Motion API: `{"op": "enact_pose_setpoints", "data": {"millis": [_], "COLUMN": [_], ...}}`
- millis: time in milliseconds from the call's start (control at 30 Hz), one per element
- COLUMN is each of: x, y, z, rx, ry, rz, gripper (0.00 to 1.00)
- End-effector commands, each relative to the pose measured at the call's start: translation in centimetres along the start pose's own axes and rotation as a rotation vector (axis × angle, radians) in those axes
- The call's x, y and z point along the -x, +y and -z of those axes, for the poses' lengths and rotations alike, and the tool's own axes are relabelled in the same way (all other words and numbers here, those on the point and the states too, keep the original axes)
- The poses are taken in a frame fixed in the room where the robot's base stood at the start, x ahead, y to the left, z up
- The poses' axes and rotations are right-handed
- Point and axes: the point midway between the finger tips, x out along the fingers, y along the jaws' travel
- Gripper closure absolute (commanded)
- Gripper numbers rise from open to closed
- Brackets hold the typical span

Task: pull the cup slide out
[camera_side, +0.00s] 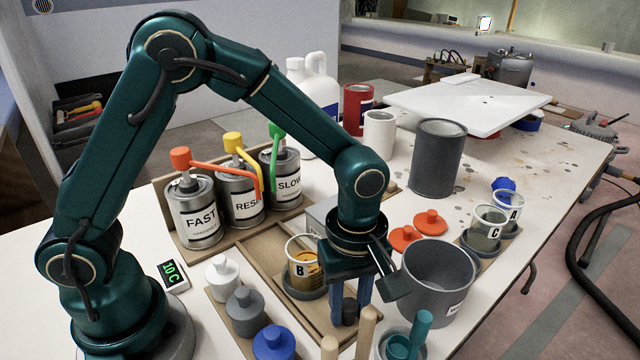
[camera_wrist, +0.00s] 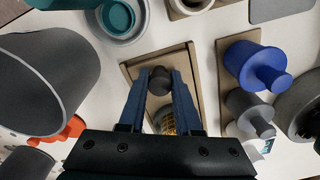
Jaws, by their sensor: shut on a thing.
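The cup slide (camera_side: 322,308) is a light wooden board with a dark round knob near its front end. A clear cup marked B (camera_side: 302,264) with amber contents stands in a dark holder at the left of my gripper. My gripper (camera_side: 350,302) points down with its blue fingers on either side of the dark knob (camera_wrist: 160,80). It is shut on the knob. In the wrist view the slide (camera_wrist: 182,62) lies around and beyond the knob, and the cup is mostly hidden between and behind the fingers.
A large grey pot (camera_side: 437,280) stands close to the right of my gripper. White, grey and blue knobbed weights (camera_side: 245,305) stand at left front. Cans marked FAST, RESIN and SLOW (camera_side: 240,195) with pump levers stand behind. A teal tool in a dish (camera_side: 405,342) is at the front.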

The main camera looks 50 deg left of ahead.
Motion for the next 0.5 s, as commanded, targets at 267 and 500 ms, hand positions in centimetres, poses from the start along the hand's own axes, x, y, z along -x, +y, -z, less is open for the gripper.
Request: {"op": "enact_pose_setpoints", "data": {"millis": [267, 500], "x": [0.07, 0.07], "y": [0.57, 0.55], "z": [-1.25, -1.18], "rx": [0.002, 0.002], "ry": [0.001, 0.002], "rz": [-0.004, -0.004], "gripper": [1.0, 0.49]}}
